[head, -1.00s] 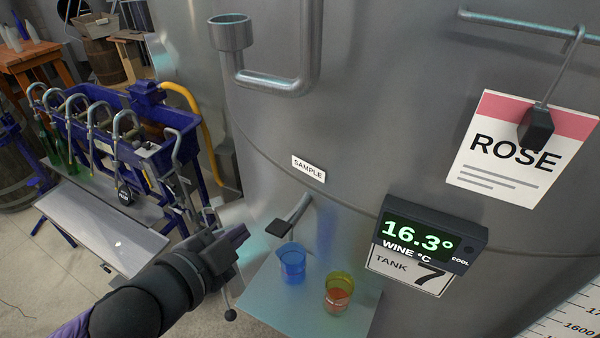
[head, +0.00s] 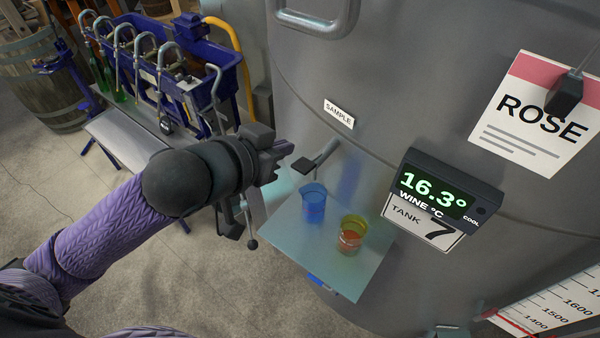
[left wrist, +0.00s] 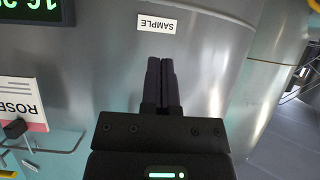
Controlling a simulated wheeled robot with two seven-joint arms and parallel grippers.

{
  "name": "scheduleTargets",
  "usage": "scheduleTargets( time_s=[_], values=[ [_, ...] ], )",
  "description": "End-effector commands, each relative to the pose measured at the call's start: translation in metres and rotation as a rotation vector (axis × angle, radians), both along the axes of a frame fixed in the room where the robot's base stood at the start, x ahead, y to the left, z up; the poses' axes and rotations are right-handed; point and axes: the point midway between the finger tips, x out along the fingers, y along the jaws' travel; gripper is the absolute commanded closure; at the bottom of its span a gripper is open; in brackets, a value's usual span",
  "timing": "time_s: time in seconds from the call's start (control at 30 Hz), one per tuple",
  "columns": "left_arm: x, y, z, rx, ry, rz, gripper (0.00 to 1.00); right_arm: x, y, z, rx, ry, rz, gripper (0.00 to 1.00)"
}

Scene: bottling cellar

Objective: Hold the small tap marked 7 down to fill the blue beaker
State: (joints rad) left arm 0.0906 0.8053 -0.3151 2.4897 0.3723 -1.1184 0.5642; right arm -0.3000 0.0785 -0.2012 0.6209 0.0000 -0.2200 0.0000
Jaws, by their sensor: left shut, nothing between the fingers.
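The blue beaker (head: 314,203) stands upright on a shelf below the tap. The tank's plate (head: 423,225) reads TANK 7. My left gripper (head: 288,160) is shut and empty, just left of the tap lever; I cannot tell whether they touch. In the left wrist view its closed fingers (left wrist: 161,85) point at the tank below the SAMPLE label (left wrist: 157,24), and they hide the tap there. My right gripper is out of view.
A yellow beaker (head: 352,233) with reddish liquid stands right of the blue one on the shelf (head: 325,268). A display (head: 446,187) reading 16.3° juts from the tank. A blue bottling rig (head: 150,60) stands at the left. A ROSE sign (head: 541,112) hangs at the right.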

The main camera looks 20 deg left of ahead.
Motion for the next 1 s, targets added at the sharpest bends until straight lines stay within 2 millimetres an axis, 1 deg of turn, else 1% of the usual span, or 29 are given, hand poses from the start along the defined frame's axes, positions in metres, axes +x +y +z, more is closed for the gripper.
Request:
scheduleTargets(
  time_s=[0.03,0.1,0.17,0.2,0.33,0.43,0.5,0.6,0.7,1.0],
  values=[
    [0.006,-0.002,-0.013,-0.002,-0.008,0.000,1.00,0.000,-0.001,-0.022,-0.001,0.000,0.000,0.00],
    [0.013,-0.006,-0.016,0.000,-0.007,-0.004,1.00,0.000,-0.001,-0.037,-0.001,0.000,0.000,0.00],
    [0.024,-0.009,-0.014,-0.003,0.003,0.000,1.00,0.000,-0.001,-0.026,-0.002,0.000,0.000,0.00],
    [0.031,-0.012,-0.017,-0.001,0.003,-0.002,1.00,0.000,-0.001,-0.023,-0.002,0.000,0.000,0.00],
    [0.054,-0.021,-0.029,0.000,0.002,-0.002,1.00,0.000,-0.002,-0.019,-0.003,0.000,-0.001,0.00],
    [0.049,-0.019,-0.048,0.004,0.006,-0.002,1.00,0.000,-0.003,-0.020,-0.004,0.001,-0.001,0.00],
    [0.047,-0.018,-0.057,0.003,0.004,-0.002,1.00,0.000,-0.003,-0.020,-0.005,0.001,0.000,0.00],
    [0.045,-0.017,-0.065,0.002,0.001,-0.003,1.00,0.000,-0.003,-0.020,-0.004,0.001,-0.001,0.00],
    [0.044,-0.017,-0.069,0.002,0.000,-0.003,1.00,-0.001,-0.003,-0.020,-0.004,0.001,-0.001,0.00],
    [0.044,-0.017,-0.070,0.000,-0.005,-0.003,1.00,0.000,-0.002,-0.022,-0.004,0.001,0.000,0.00]
  ],
)
